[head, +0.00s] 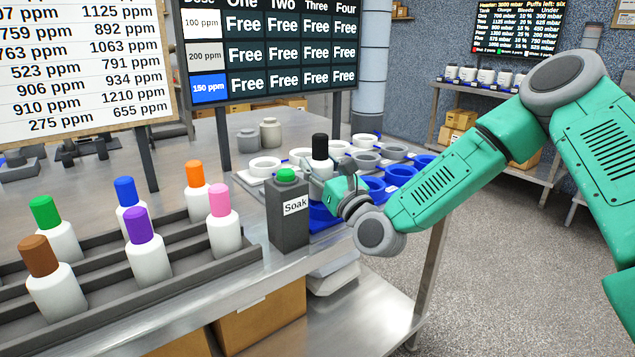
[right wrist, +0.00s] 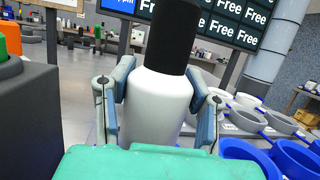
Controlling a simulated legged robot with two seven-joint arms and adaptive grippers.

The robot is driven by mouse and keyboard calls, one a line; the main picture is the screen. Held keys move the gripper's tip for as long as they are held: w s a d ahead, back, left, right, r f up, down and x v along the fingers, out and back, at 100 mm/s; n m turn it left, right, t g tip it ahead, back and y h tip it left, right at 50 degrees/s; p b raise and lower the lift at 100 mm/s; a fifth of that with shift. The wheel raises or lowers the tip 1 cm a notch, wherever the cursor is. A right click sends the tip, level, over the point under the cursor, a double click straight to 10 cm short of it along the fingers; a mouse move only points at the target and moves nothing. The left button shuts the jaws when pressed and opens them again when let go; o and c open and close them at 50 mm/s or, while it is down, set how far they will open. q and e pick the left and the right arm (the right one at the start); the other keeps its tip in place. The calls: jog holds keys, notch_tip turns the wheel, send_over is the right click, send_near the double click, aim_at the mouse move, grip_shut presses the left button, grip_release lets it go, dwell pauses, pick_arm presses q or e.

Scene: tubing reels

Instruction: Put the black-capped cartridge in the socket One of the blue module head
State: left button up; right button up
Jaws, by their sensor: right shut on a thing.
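My right gripper (head: 327,182) is shut on the black-capped cartridge (head: 320,146), a white bottle with a black cap. It holds the cartridge upright above the near side of the module heads, just behind and right of the Soak box. The right wrist view shows the cartridge (right wrist: 158,105) between both fingers of the gripper (right wrist: 162,100). The blue module head (head: 400,174) is a row of blue ring sockets, partly hidden by my right gripper and the Soak box. I cannot read its socket labels. My left gripper is out of view.
The dark Soak box (head: 290,222) with a green button stands close left of my right gripper. White and grey ring sockets (head: 366,158) lie behind the blue row. A rack (head: 110,275) with several coloured-cap cartridges is at left. A board (head: 270,45) reads Free throughout.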

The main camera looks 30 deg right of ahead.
aim_at(326, 179)
jog(key=f, duration=0.2)
jog(key=d+f, duration=0.1)
jog(key=shift+d+f, duration=0.2)
jog(key=shift+f, duration=0.15)
jog(key=shift+d+f, duration=0.15)
jog(key=shift+d, duration=0.05)
jog(key=o, duration=1.3)
jog(key=shift+a, duration=0.25)
jog(key=shift+o, duration=0.3)
jog(key=shift+a, duration=0.25)
jog(key=shift+s, duration=0.1)
jog(key=shift+s+d, duration=0.15)
jog(key=v, duration=1.1)
jog(key=shift+s+b, duration=0.3)
jog(key=shift+b, duration=0.15)
jog(key=shift+f, duration=0.1)
